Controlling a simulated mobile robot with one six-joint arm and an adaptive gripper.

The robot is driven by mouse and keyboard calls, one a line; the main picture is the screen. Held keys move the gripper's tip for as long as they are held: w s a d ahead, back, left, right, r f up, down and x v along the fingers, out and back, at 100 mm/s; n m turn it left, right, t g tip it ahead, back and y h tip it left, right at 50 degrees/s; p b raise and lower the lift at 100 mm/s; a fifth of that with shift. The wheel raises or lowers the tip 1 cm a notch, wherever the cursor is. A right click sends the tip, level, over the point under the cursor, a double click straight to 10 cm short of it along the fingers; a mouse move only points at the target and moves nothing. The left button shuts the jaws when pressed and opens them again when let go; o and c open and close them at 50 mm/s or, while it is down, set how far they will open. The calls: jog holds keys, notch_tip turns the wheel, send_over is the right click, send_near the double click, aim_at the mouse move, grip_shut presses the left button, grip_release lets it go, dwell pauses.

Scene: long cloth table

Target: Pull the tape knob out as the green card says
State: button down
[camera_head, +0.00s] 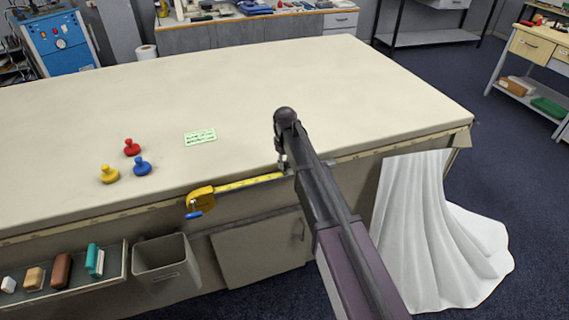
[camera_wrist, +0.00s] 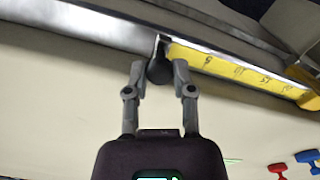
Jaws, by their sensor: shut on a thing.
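A yellow tape measure case (camera_head: 204,197) with a blue part (camera_head: 194,215) sits at the table's front edge. Its yellow tape (camera_head: 250,182) is drawn out to the right along that edge and also shows in the wrist view (camera_wrist: 235,70), with some number marks. My gripper (camera_head: 282,163) is at the tape's right end. In the wrist view my gripper (camera_wrist: 159,72) is shut on the dark round tape knob (camera_wrist: 159,73), at the end of the tape. The green card (camera_head: 200,137) lies on the tabletop; its writing is too small to read.
Red (camera_head: 132,147), yellow (camera_head: 109,174) and blue (camera_head: 142,166) knobbed pieces stand on the table (camera_head: 330,85), left of the card. A grey bin (camera_head: 166,262) and a tray (camera_head: 70,290) of small blocks are below the front edge. White cloth (camera_head: 420,220) hangs at right.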

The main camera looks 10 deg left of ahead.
jog(key=shift+a, duration=0.1)
jog(key=c, duration=0.7)
grip_release()
jog(key=s+d+m, duration=0.3)
jog(key=s+d, duration=0.4)
jog(key=d, duration=0.2)
jog(key=s+d+r+m+p, duration=0.1)
jog(key=s+d+m, duration=0.2)
jog(key=s+d, duration=0.5)
jog(key=s+d+m, duration=0.4)
jog(key=s+d, duration=0.3)
jog(key=d, duration=0.4)
jog(key=shift+s+r+p, duration=0.35)
jog(key=shift+r, duration=0.05)
